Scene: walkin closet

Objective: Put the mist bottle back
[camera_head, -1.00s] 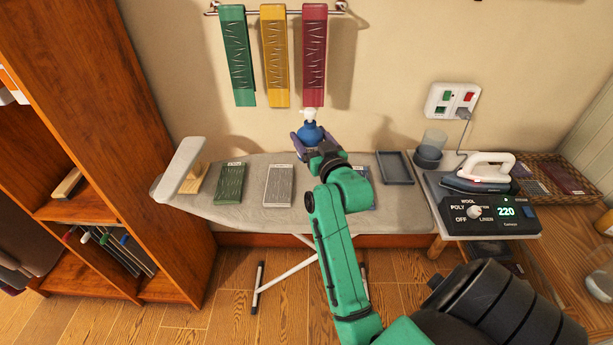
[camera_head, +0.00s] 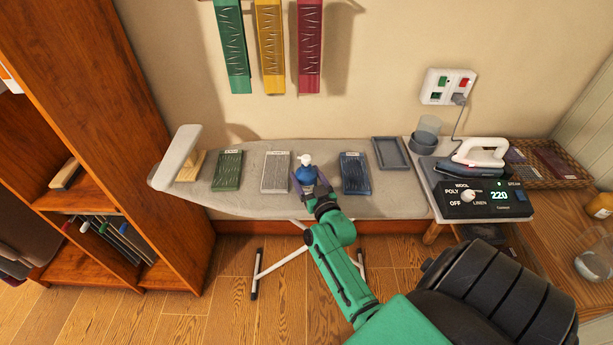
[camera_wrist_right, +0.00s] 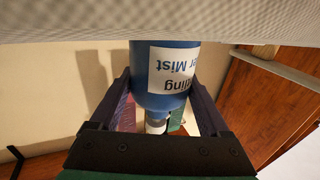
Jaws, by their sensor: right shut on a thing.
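The mist bottle (camera_head: 305,174) is blue with a white spray head, upright over the middle of the ironing board (camera_head: 330,208). My right gripper (camera_head: 309,187) is shut on it. In the right wrist view the picture is inverted: the bottle (camera_wrist_right: 165,75), with its white label, sits between both fingers. Its base is at or very close to the pale board cloth (camera_wrist_right: 80,22); I cannot tell whether they touch. My left gripper is not in view.
Green (camera_head: 228,171), grey (camera_head: 275,172) and blue (camera_head: 355,173) ridged pieces lie on the board. An empty dark tray (camera_head: 376,155) is at the back right.

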